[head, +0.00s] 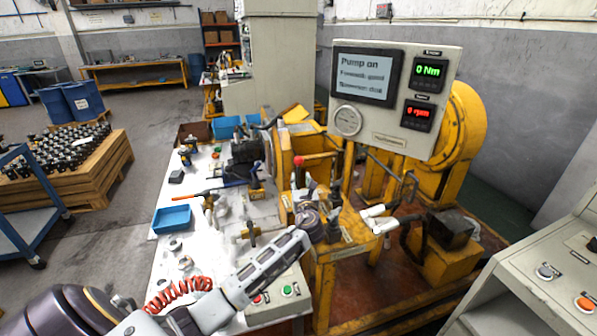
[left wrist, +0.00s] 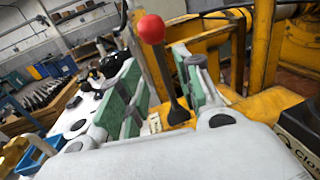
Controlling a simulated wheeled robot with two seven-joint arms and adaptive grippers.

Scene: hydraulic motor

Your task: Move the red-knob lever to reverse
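The red-knob lever stands on the yellow test stand; its round red knob (head: 298,160) is in the middle of the head view, above my left gripper (head: 305,197). In the left wrist view the red knob (left wrist: 151,29) tops a dark shaft running down between the green-padded fingers of my left gripper (left wrist: 165,78). The fingers are open, one on each side of the shaft, with visible gaps. The knob sits above the finger pads. The lever's foot is partly hidden by the gripper in the head view. My right gripper is not in view.
A panel screen (head: 364,76) reads "Pump on", with smaller blurred lines below. Its displays show 0 Nm (head: 427,72) and 0 rpm (head: 417,115). The white bench with a blue tray (head: 171,219) lies left of the stand. Yellow frame parts stand close behind the lever.

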